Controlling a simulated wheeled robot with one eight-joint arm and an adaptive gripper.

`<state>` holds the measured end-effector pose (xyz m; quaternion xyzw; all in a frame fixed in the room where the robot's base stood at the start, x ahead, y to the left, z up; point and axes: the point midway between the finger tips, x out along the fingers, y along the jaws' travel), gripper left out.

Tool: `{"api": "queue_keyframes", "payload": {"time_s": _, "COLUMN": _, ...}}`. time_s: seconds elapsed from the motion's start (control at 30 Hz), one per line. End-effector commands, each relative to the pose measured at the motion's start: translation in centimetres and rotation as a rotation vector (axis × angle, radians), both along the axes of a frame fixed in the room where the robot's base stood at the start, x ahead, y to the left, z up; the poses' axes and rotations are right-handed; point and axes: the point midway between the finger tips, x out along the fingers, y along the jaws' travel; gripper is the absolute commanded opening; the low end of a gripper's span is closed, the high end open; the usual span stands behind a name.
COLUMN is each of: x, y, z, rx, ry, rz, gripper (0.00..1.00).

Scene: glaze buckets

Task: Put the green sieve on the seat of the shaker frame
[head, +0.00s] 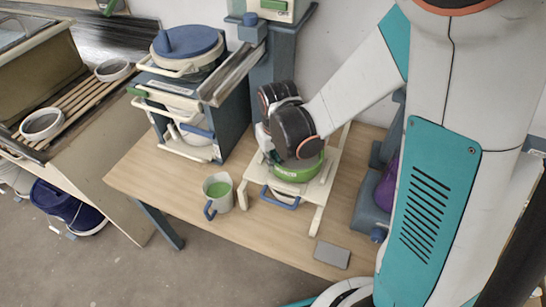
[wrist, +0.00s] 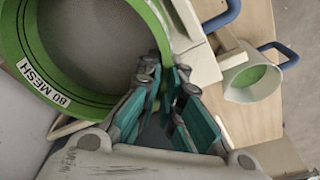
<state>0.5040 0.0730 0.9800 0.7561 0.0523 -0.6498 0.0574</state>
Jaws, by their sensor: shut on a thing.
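The green sieve (head: 305,172) is at the cream shaker frame (head: 318,217) on the wooden table in the head view, partly hidden behind my wrist. In the wrist view the sieve (wrist: 22,70) fills the upper left, with a grey mesh and an "80 MESH" label on its rim. My gripper (wrist: 163,78) is shut on the near right part of the sieve's green rim. In the head view the sieve looks roughly level over the frame. I cannot tell whether it touches the seat, which is largely hidden under it.
A pale jug (head: 222,196) with green liquid and a blue handle stands just left of the frame. A flat grey block (head: 332,255) lies at the table's front edge. A blue rack (head: 236,125) with buckets stands at the back left. A purple item (head: 386,192) is at right.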

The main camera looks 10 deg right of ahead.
Motion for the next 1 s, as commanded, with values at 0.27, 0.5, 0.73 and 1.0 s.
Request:
{"api": "queue_keyframes", "payload": {"time_s": 0.27, "x": 0.0, "y": 0.0, "z": -0.61, "rx": 0.0, "ry": 0.0, "rz": 0.0, "gripper": 0.0}}
{"api": "queue_keyframes", "payload": {"time_s": 0.5, "x": 0.0, "y": 0.0, "z": -1.04, "rx": 0.0, "ry": 0.0, "rz": 0.0, "gripper": 0.0}}
{"api": "queue_keyframes", "payload": {"time_s": 0.73, "x": 0.0, "y": 0.0, "z": -0.95, "rx": 0.0, "ry": 0.0, "rz": 0.0, "gripper": 0.29}}
{"api": "queue_keyframes", "payload": {"time_s": 1.0, "x": -0.02, "y": 0.0, "z": -0.82, "rx": 0.0, "ry": 0.0, "rz": 0.0, "gripper": 0.29}}
